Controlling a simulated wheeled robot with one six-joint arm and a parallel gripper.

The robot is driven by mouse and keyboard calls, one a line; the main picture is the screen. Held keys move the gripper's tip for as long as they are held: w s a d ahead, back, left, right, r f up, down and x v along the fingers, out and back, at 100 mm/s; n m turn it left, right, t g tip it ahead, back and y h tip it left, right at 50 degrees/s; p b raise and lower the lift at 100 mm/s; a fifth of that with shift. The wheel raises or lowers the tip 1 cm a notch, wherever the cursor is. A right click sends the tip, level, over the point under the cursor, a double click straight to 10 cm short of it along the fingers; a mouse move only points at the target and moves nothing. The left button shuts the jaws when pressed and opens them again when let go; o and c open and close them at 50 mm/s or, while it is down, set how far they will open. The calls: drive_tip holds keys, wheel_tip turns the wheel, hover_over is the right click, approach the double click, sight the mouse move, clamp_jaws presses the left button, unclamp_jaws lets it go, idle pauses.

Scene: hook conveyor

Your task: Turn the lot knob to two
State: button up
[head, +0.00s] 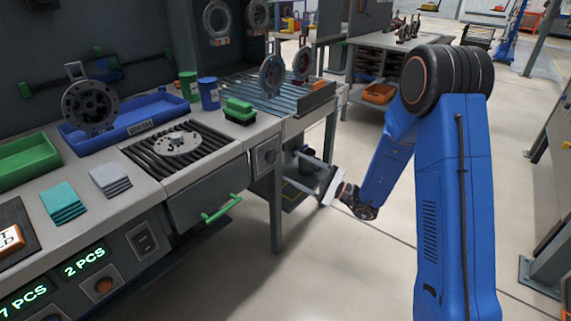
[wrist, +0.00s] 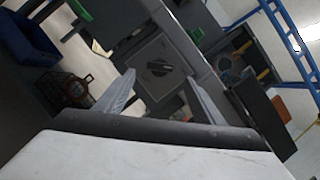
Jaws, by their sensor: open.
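The lot knob (head: 270,157) is a small dark knob on a light square plate, on the front of the bench's right end. In the wrist view the knob (wrist: 159,69) shows as a dark round knob on a grey plate, seen tilted, with marks around it too small to read. My gripper (head: 291,167) is to the right of the knob in the head view, apart from it. In the wrist view my gripper (wrist: 159,78) has its two pale fingers spread, with the knob seen between and beyond them. Nothing is held.
A green drawer handle (head: 221,208) sticks out left of the knob plate. A bench leg (head: 277,212) stands below it. A green brush-like block (head: 238,110) and a slatted conveyor (head: 262,92) lie above. The floor (head: 350,270) in front is clear.

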drive_tip(key=v, duration=1)
